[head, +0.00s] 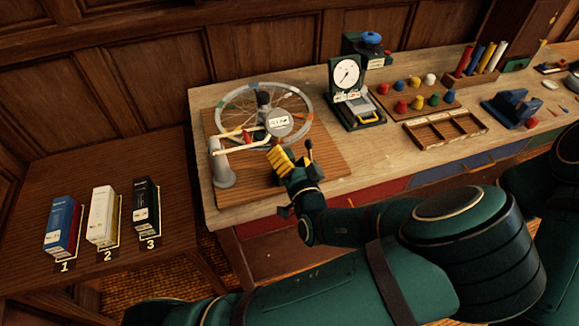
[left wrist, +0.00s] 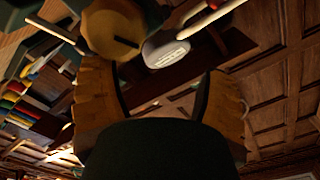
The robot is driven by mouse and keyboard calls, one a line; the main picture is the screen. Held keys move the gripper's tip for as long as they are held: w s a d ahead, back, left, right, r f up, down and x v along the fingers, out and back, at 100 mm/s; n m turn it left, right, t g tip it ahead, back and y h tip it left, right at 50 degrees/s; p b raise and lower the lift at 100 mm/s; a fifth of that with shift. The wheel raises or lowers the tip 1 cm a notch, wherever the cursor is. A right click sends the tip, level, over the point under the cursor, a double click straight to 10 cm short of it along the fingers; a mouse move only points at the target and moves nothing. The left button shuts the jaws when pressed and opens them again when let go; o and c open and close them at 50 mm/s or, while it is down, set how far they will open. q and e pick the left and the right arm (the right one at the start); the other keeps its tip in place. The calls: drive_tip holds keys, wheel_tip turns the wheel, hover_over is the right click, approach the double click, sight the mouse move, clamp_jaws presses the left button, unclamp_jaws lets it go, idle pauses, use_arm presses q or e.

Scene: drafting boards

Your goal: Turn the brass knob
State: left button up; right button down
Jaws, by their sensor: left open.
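My left gripper (head: 282,160) is over the front right part of the wooden board (head: 325,159) that bears the spoked wheel (head: 238,91). In the left wrist view its two yellow fingers (left wrist: 158,80) are spread apart with nothing between them. A round brass knob (left wrist: 118,32) with a dark line across its face shows there past the fingertips, nearer the left finger. The gap between knob and fingers is hard to judge. In the head view I cannot make out the knob; the gripper may hide it. My right gripper is out of view.
A dial gauge (head: 347,76) stands right of the wheel. A peg board (head: 415,94) and a compartment tray (head: 446,129) lie further right. A lower side table (head: 35,185) holds a blue box (head: 64,224), a white box (head: 101,213) and a black box (head: 147,209).

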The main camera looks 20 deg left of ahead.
use_arm(q)
wheel_tip(320, 180, up, 5)
drive_tip(key=shift+f, duration=0.1)
idle(0.4)
